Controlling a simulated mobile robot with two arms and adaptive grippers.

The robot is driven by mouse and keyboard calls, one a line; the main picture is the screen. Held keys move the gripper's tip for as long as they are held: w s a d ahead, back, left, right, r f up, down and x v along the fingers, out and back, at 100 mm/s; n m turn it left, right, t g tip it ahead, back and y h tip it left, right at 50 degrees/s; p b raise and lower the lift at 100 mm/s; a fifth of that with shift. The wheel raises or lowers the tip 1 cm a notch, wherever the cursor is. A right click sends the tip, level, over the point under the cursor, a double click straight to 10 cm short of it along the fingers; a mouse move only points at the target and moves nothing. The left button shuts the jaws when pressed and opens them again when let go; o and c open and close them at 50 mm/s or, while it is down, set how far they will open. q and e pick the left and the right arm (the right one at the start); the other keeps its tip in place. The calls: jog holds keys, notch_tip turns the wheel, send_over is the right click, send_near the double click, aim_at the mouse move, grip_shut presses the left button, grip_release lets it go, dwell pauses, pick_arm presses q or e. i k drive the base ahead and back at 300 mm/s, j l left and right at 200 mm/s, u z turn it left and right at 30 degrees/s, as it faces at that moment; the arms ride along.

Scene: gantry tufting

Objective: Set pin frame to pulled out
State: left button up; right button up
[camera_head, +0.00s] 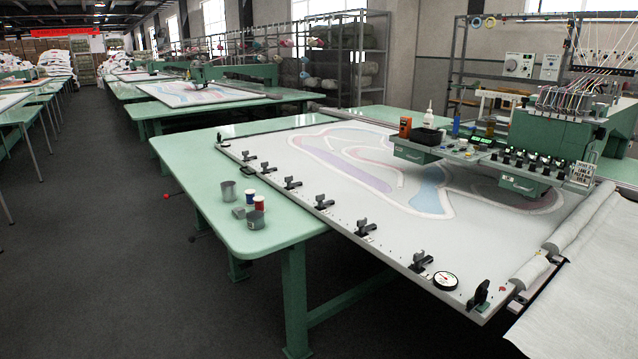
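What looks like the pin frame (397,267) is the pale rail along the near edge of the green tufting table (245,232). Several dark clamps stand in a row on it, including one near the middle (366,229) and a larger black one (479,294) at the near right corner. A round black-rimmed white dial (445,281) sits on the rail. White cloth with a coloured pattern (345,165) lies flat behind the rail. I cannot tell how far the frame is pulled out. Neither of my grippers is in view.
A grey cup (227,191) and small spools (258,203) stand on the table's left part. The green tufting machine (560,135) overhangs the cloth at right. White fabric (590,290) hangs over the right edge. The dark floor (130,270) at left is clear.

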aim_at(475, 229)
jog(key=i+j+z, duration=0.45)
jog(key=j, duration=0.25)
jog(key=i+j+z, duration=0.25)
jog(key=j, duration=0.15)
jog(key=k+l, duration=0.05)
jog(key=k, duration=0.05)
